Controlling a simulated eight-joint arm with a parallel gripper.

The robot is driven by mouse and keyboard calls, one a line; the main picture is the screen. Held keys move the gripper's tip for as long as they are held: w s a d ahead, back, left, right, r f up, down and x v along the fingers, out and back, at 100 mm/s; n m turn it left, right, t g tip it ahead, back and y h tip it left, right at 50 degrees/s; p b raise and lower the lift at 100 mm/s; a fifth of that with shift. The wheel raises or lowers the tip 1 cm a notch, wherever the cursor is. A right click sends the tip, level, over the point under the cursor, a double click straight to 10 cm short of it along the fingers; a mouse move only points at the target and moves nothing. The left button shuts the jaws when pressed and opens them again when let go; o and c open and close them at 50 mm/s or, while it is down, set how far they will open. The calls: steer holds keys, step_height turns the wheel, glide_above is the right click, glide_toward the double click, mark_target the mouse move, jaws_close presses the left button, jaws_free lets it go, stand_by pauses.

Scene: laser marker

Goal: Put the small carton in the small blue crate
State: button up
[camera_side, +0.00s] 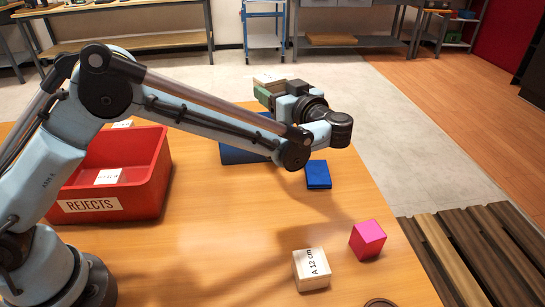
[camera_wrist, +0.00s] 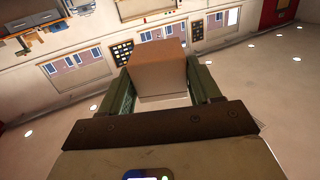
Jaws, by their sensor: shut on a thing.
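The blue crate (camera_side: 236,155) stands on the table below and to the left of my gripper. My forearm hides part of the crate, and its inside cannot be seen.
A red bin (camera_side: 150,190) marked REJECTS stands at left with a white item (camera_side: 107,176) inside. A small blue block (camera_side: 318,174) lies right of the crate. A pale block (camera_side: 311,269) marked "A 12 cm" and a pink cube (camera_side: 368,240) stand nearer. The table's middle is clear.

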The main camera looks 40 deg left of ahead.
steer(key=shift+s+d+r, duration=0.2)
steer(key=shift+d+r, duration=0.15)
steer(key=shift+d, duration=0.1)
steer(key=w+a+f, duration=0.5)
steer(key=a+f, duration=0.5)
steer(key=shift+f+t, duration=0.35)
steer(key=shift+t, duration=0.05)
steer(key=shift+f, duration=0.6)
steer(key=o, duration=1.2)
steer(key=shift+f, duration=0.1)
